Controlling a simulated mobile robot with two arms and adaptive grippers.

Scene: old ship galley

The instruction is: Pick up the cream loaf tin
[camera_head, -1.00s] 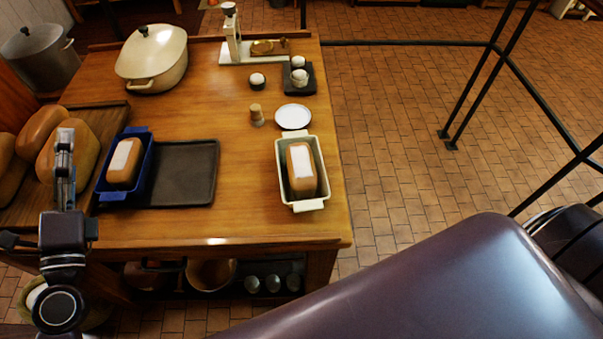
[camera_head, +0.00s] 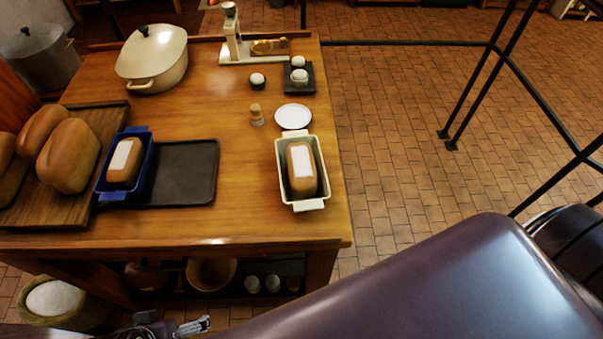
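The cream loaf tin (camera_head: 312,205) stands upright near the right edge of the wooden table (camera_head: 250,222). A brown loaf (camera_head: 301,178) with a white patch on top lies in it. My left gripper (camera_head: 198,325) is low at the bottom of the view, in front of and below the table edge, well apart from the tin. It is small and seen from the side, so I cannot tell whether it is open. My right gripper is not in view.
Loaves lie on a board (camera_head: 88,198) at left. A white plate (camera_head: 293,117) and a shaker (camera_head: 256,115) stand just behind the cream tin. A cream pot (camera_head: 153,62) stands at the back left.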

